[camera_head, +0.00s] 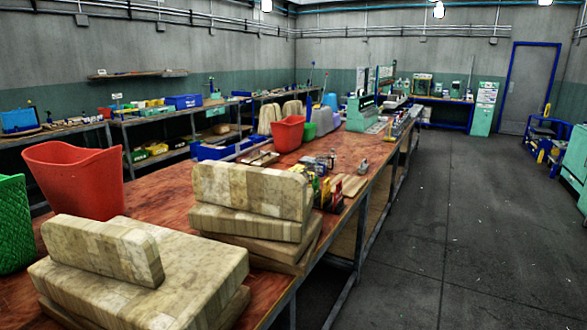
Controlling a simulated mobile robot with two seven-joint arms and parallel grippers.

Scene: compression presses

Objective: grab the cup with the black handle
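I cannot make out a cup with a black handle in the head view. Small items (325,188) in yellow, red and dark colours cluster behind the stone-like blocks on the long workbench (180,195). They are too small to tell apart, and the blocks hide part of that area. Neither of my grippers is in view.
Pale stone-like blocks (150,275) lie at the near end of the bench, with more stacked blocks (250,195) behind. A red bin (75,180) and a green basket (12,225) stand at left. Another red bin (288,134) stands farther back. The floor (455,230) at right is clear.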

